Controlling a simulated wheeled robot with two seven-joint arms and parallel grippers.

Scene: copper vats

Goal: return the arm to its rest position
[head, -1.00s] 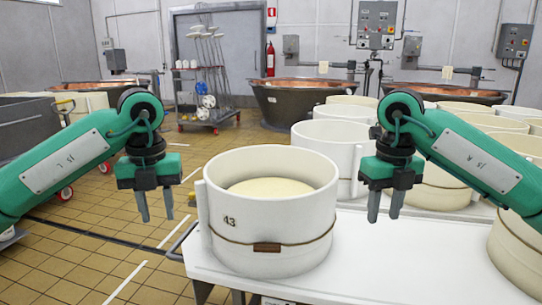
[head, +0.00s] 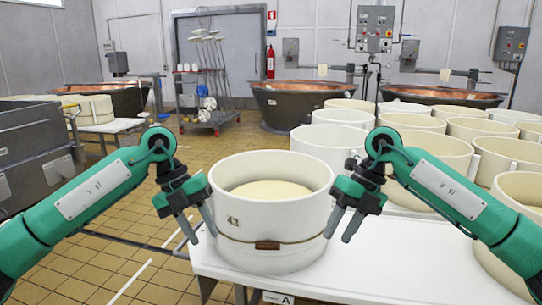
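My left gripper (head: 203,229) is at the left side of a white round tub (head: 272,215) marked 43, its fingers spread and pointing down. My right gripper (head: 338,231) is at the tub's right side, also with spread fingers, tilted down and to the left. The tub stands upright on a white table (head: 350,275) and holds a pale round mass (head: 272,191). A brown band runs around its lower wall. Both grippers look empty. Whether their fingertips touch the tub, I cannot tell.
Several similar white tubs (head: 332,143) crowd the table behind and to the right. Copper vats (head: 290,103) stand along the back wall. A wheeled rack (head: 206,105) and a grey metal bin (head: 32,150) are at the left. Tiled floor (head: 110,235) is open at left.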

